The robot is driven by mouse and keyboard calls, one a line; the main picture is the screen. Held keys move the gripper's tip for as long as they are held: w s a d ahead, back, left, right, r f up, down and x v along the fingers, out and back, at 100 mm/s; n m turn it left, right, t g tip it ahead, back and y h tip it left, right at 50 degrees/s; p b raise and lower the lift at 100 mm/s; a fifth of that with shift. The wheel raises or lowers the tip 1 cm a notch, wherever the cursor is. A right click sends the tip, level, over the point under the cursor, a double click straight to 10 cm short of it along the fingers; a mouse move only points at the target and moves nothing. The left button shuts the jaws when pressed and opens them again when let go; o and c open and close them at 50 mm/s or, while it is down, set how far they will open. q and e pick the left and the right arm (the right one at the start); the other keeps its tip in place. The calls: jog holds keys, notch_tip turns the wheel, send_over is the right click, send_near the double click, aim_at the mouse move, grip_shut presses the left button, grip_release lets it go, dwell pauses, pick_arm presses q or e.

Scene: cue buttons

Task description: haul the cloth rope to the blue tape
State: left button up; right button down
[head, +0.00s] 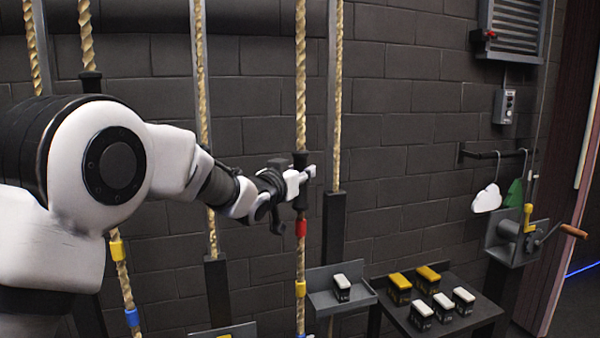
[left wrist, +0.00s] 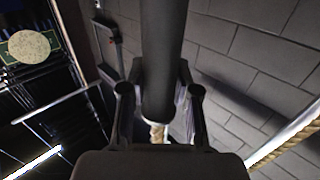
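A pale twisted rope (head: 301,95) hangs in the middle of the head view. It carries a black grip sleeve (head: 300,198), with red tape (head: 301,228), yellow tape (head: 300,288) and, at the bottom edge, a bit of blue tape (head: 303,336) below it. My left gripper (head: 300,182) is at the black sleeve, its fingers on both sides. In the left wrist view the dark sleeve (left wrist: 162,60) runs between the fingers, which look closed on it. Another rope at the left has yellow tape (head: 117,250) and blue tape (head: 132,317). My right gripper is not in view.
Other ropes hang against the dark brick wall (head: 400,130). A small shelf (head: 322,300) holds a white-topped block. A dark table (head: 480,317) at lower right holds several yellow- and white-topped blocks. A crank with wooden handle (head: 572,231) and a cloud-shaped tag (head: 487,199) are at the right.

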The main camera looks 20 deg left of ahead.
pick_arm(q)
jog(key=o, duration=0.3)
jog(key=shift+w, duration=0.2)
jog(key=s, duration=0.4)
jog(key=s+a, duration=0.1)
jog(key=s, duration=0.3)
jog(key=s+a, duration=0.1)
jog(key=s, duration=0.3)
jog(key=shift+a, duration=0.15)
jog(key=shift+w, duration=0.15)
jog(key=shift+f, duration=0.1)
